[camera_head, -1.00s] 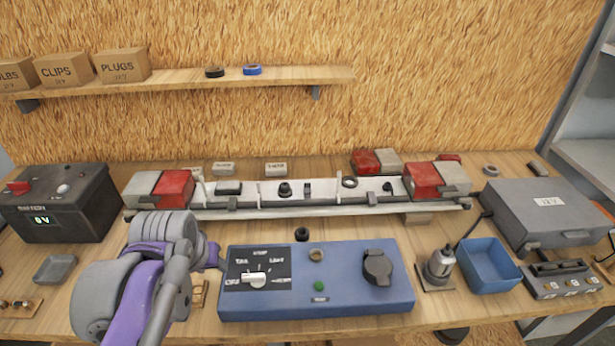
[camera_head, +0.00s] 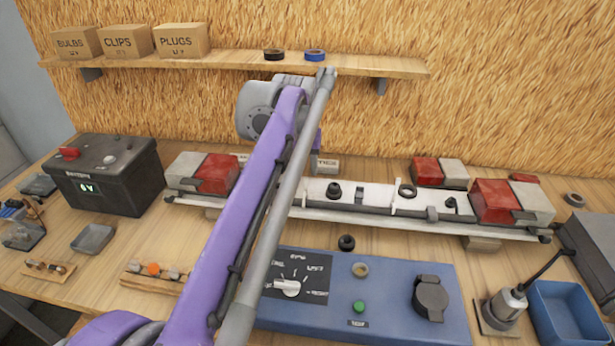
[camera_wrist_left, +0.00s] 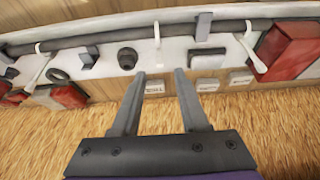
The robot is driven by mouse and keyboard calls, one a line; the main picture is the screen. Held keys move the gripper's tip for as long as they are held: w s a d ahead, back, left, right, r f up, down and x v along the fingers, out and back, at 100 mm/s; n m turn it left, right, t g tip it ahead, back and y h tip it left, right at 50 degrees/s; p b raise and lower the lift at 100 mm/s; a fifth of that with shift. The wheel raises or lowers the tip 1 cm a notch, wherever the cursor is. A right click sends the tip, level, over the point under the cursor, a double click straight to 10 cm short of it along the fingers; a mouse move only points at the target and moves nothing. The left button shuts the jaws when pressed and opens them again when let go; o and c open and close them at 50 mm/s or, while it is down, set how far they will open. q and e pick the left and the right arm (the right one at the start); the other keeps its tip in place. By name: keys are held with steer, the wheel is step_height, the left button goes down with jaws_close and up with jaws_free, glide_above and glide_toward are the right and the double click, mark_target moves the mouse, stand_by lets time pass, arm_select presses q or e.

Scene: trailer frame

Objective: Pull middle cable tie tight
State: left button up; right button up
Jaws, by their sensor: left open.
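A dark cable harness runs along the white bar (camera_head: 375,197) of the trailer frame. White ties also show on either side in that view, the left one (camera_wrist_left: 38,47) and the right one (camera_wrist_left: 248,48). My left gripper (camera_wrist_left: 160,75) is open and empty, its fingertips a little short of the middle tie's tail, which lines up roughly with the gap. In the head view my arm hides the gripper's fingers.
Red-and-white lamps (camera_head: 205,172) sit at the bar's ends. A blue control box (camera_head: 390,290) stands in front, a black battery box (camera_head: 105,175) at left, and a blue bin (camera_head: 568,310) at right. A shelf (camera_head: 390,66) with cartons hangs above.

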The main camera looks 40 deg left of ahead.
mark_target(306, 179)
arm_select(q)
steer(key=shift+x, duration=2.25)
steer(key=shift+c, duration=0.3)
steer(key=shift+r, duration=0.1)
jaws_close()
